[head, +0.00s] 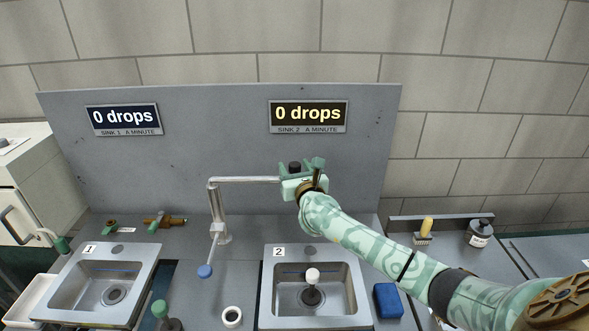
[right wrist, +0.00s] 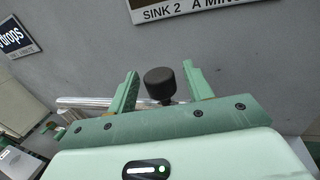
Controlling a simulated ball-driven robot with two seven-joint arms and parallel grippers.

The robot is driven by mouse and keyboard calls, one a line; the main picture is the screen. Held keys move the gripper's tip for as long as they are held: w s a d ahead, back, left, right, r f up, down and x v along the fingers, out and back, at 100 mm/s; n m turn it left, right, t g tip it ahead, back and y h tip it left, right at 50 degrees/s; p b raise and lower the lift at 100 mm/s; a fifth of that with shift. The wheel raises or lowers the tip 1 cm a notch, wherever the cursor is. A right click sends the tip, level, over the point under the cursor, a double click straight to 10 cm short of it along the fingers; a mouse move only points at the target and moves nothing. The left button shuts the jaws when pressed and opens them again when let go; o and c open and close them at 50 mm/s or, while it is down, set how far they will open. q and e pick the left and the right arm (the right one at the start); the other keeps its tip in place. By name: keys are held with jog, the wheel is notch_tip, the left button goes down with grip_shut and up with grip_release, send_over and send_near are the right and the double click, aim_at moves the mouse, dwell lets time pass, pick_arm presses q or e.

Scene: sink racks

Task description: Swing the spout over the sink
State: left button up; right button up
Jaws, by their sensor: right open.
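The spout (head: 247,180) is a silver pipe on an upright post (head: 219,228) behind and left of sink 2 (head: 268,314). It runs level to the right along the back panel, toward my right gripper. A dark knob (head: 295,167) shows at its right end; the right wrist view shows this knob (right wrist: 160,84) between the fingers. My right gripper (head: 304,170) is open, with one finger on each side of the knob; I cannot tell whether they touch it. In the right wrist view the spout pipe (right wrist: 88,102) passes behind the left finger. My left gripper is not in view.
Sink 1 (head: 66,303) lies at the left. A lever with a blue end (head: 205,271) hangs from the spout post. A white-topped plunger (head: 312,276) stands in sink 2. A blue sponge (head: 388,300), a brush (head: 424,232) and a dark bottle (head: 480,233) are to the right.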

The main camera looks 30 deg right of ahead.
jog(key=shift+w, duration=0.25)
